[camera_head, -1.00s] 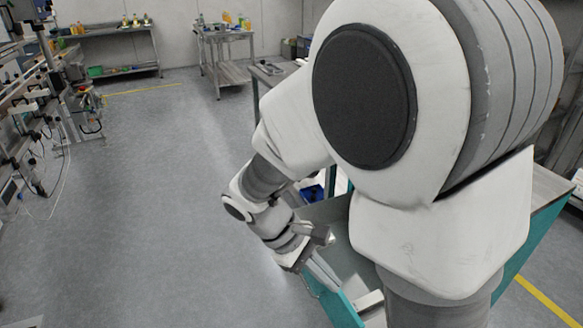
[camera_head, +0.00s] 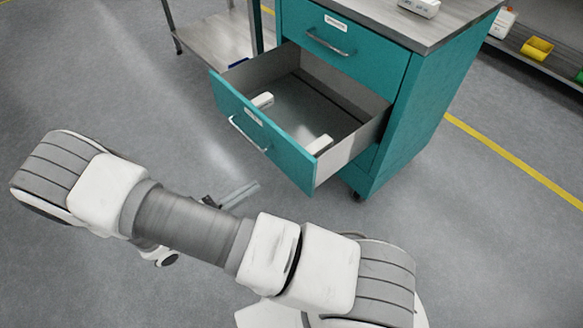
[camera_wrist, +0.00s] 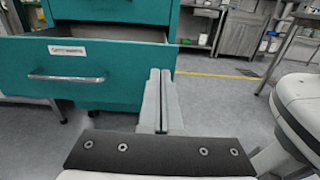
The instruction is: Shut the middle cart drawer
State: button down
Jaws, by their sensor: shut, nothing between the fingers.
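The open drawer (camera_head: 222,98) of the teal cart (camera_head: 410,110) has a teal front, a bar handle and a label. It is pulled far out, with white items lying inside. Its front fills the left of the wrist view (camera_wrist: 120,85). My gripper (camera_head: 248,188) is shut and empty, out in front of the drawer front and apart from it in the head view. In the wrist view my gripper's closed fingertips (camera_wrist: 160,73) point toward the right part of that front, right of the handle (camera_wrist: 66,78). Contact is not visible.
The top drawer (camera_head: 345,45) above is shut. A white device (camera_head: 419,7) stands on the cart top. A metal side table (camera_head: 215,38) stands at the left, and a shelf with a yellow bin (camera_head: 537,48) at the right. The floor in front of the drawer is clear.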

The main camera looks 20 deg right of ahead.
aim_at(301, 155)
jog(key=b+x, duration=0.3)
jog(key=x, duration=1.1)
jog(key=shift+w+a+f+b, duration=0.1)
jog(key=shift+b, duration=0.2)
